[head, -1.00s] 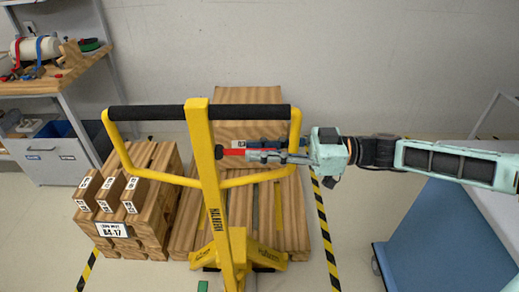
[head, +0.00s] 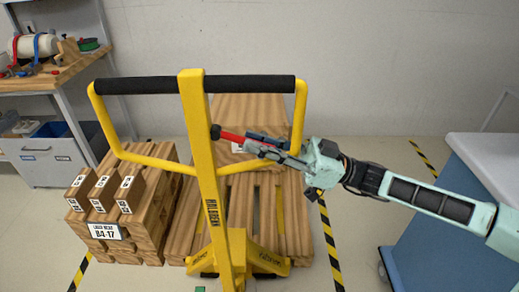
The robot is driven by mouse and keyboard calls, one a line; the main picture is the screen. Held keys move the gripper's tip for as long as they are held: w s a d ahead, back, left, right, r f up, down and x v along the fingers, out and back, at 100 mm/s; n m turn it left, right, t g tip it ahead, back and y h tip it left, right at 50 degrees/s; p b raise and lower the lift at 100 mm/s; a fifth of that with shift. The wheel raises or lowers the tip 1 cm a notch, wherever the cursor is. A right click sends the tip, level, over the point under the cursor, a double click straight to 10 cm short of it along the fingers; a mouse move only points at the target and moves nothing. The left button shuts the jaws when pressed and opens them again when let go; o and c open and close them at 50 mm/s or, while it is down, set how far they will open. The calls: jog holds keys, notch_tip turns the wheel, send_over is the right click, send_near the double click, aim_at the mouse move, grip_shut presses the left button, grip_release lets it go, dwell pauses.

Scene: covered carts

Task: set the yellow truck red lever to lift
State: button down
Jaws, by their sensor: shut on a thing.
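The yellow pallet truck (head: 203,170) stands in the middle of the head view, its tall handle topped by a black-gripped bar. The red lever (head: 231,136) sits beside the handle post, under the bar. It slants, with its black knob (head: 215,131) at the upper left against the post. My gripper (head: 256,145) comes in from the right and is shut on the red lever near its right part. The fingers hide that end of the lever and its pivot.
Wooden pallets (head: 180,245) and a wooden box (head: 245,107) lie around and behind the truck. Wooden blocks with labels (head: 103,187) are at the left. A workbench (head: 60,75) stands back left, a blue-sided cart (head: 440,235) at right. Striped floor tape (head: 331,250) runs between.

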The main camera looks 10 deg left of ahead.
jog(key=shift+f, duration=0.15)
jog(key=c, duration=1.9)
grip_release()
jog(key=v, duration=1.2)
jog(key=shift+f, duration=0.15)
